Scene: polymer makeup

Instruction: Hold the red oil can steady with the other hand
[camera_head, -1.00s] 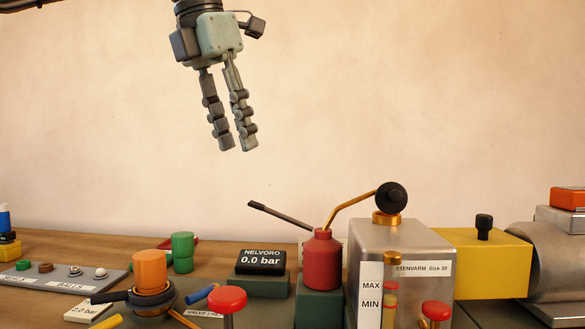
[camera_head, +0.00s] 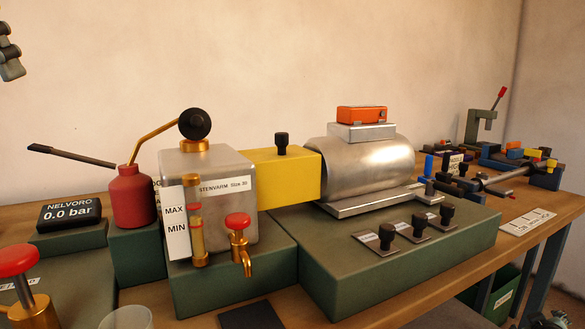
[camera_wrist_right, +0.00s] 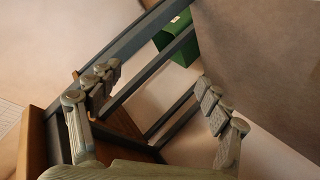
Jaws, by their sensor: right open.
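The red oil can (camera_head: 134,200) stands upright on a green block (camera_head: 135,255) at the left in the head view. A dark lever (camera_head: 72,155) sticks out to its left. A thin gold spout (camera_head: 152,138) rises to the right, toward a black round knob (camera_head: 195,124) above the metal tank. My left gripper (camera_head: 10,62) is cut off at the upper left edge, above and left of the can and apart from it; its opening is not clear. My right gripper (camera_wrist_right: 157,77) shows in the right wrist view, open with nothing between its fingers, over the table-frame side.
The metal tank (camera_head: 235,175) stands close right of the can, with a yellow block (camera_head: 290,185) and metal cylinder (camera_head: 375,160) beyond. A pressure display (camera_head: 70,212) sits left. A red-topped valve (camera_head: 18,262) and clear cup (camera_head: 126,320) are in front. A green bin (camera_wrist_right: 177,40) is below.

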